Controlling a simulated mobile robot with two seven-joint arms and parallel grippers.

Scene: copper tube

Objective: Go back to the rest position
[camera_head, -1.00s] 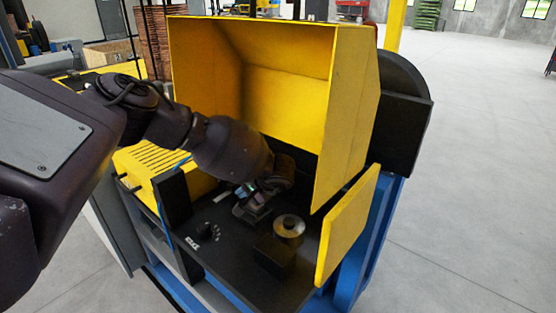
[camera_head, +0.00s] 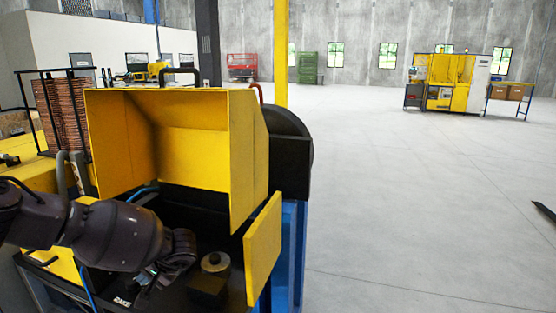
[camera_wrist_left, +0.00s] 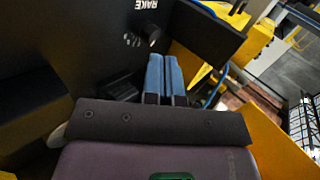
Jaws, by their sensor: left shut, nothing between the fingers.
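My left arm reaches from the left into the yellow-hooded machine (camera_head: 200,135) in the head view. My left gripper (camera_head: 148,274) is low over the machine's black bed, partly hidden by my wrist. In the left wrist view its two blue fingers (camera_wrist_left: 165,75) lie side by side, shut, with nothing between them. A round metal knob-like part (camera_head: 215,262) on a black block stands just right of the gripper, apart from it. My right gripper is not visible.
The yellow hood stands open above my arm, and a yellow side panel (camera_head: 263,245) stands to the right. A stack of copper-coloured tubes (camera_head: 62,115) is at the far left. The grey floor (camera_head: 410,210) to the right is mostly open, with another yellow machine (camera_head: 455,80) far back.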

